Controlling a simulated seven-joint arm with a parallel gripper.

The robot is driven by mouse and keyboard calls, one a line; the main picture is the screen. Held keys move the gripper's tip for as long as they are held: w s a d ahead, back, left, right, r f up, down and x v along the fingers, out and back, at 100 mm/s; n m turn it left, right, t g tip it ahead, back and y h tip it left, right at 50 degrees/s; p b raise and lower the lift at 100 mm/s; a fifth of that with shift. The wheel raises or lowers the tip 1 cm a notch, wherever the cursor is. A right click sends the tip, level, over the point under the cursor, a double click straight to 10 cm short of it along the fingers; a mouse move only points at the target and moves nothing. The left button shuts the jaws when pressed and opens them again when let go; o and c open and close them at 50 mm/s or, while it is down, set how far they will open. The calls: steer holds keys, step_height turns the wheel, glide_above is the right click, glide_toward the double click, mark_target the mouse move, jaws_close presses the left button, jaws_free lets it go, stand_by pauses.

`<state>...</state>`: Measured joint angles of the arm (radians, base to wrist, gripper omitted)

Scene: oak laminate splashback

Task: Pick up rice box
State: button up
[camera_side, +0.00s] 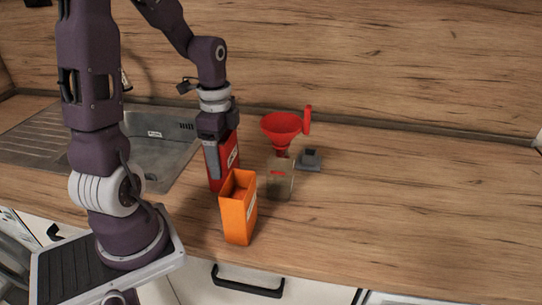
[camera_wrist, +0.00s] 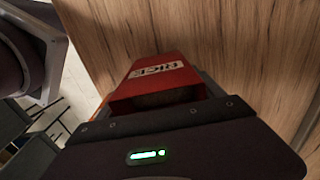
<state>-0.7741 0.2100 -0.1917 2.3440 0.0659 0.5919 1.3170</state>
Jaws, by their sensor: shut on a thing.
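The rice box (camera_side: 231,152) is red, with a white label, and stands roughly upright in my gripper, left of the middle of the side view. In the wrist view the rice box (camera_wrist: 150,88) shows its open top and the word RICE on its label. My gripper (camera_side: 217,160) points down and is shut on the rice box, with a finger along its side. The lower part of the box is partly hidden by the finger and an orange box. I cannot tell whether its base touches the counter.
The open orange box (camera_side: 238,212) stands just in front of the rice box. A clear container (camera_side: 280,185), a red funnel (camera_side: 281,128) and a small grey object (camera_side: 309,160) are to the right. A sink (camera_side: 160,150) lies behind left. The right counter is clear.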

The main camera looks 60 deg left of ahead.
steer(key=shift+w+a+f, duration=0.55)
steer(key=shift+w+f, duration=0.05)
steer(key=shift+w, duration=1.7)
steer(key=shift+w+a+f, duration=0.5)
steer(key=shift+w+f, duration=0.05)
steer(key=shift+w, duration=1.75)
steer(key=shift+w+a+f, duration=0.55)
steer(key=shift+w+f, duration=0.05)
steer(key=shift+w, duration=1.7)
steer(key=o, duration=1.7)
steer(key=shift+f, duration=0.1)
steer(key=shift+o, duration=0.2)
step_height(320, 180, up, 11)
steer(key=shift+r, duration=0.65)
steer(key=shift+c, duration=1.2)
